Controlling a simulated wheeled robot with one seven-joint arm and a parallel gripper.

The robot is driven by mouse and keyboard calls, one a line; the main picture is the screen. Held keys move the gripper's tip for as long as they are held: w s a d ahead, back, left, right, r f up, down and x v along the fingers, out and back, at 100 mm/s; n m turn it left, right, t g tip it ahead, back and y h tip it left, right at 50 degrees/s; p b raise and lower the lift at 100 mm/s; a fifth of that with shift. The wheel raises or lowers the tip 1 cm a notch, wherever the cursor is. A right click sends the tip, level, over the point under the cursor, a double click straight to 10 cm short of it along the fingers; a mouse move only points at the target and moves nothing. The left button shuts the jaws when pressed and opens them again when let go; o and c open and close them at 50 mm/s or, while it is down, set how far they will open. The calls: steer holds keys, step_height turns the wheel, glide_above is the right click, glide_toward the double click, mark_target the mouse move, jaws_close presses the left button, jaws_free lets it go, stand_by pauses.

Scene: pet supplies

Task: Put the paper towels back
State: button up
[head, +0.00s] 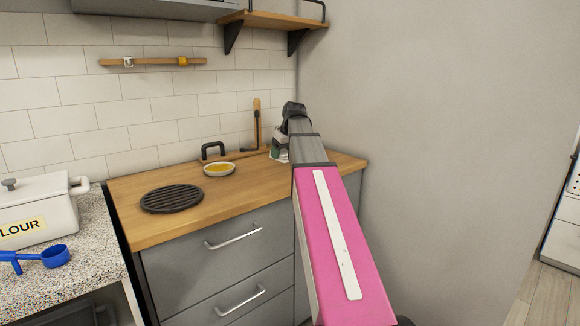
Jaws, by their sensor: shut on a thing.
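My arm reaches over the wooden counter to its back right corner. The dark end of the arm with my gripper (288,127) is there, and the fingertips are too small and covered to make out. Just below it is a small white and green thing (279,146), which looks like the paper towels. My gripper is shut on it. My arm hides its right side, and I cannot tell whether its base touches the counter.
On the wooden counter (150,224) are a black round trivet (171,199) and a bowl of yellow food (219,170). A wooden-handled tool (256,125) stands by the tiles. A shelf (270,20) hangs above. A flour pot (38,213) and blue scoop (54,256) are left. A plain wall closes the right.

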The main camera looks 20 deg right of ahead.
mark_target(288, 171)
steer(key=d+f, duration=0.2)
steer(key=d, duration=0.1)
steer(key=shift+w+d+f, duration=0.1)
steer(key=shift+w+d, duration=0.05)
steer(key=shift+w, duration=0.25)
steer(key=shift+f, duration=1.95)
steer(key=o, duration=0.8)
steer(key=shift+o, duration=0.2)
steer(key=v, duration=1.2)
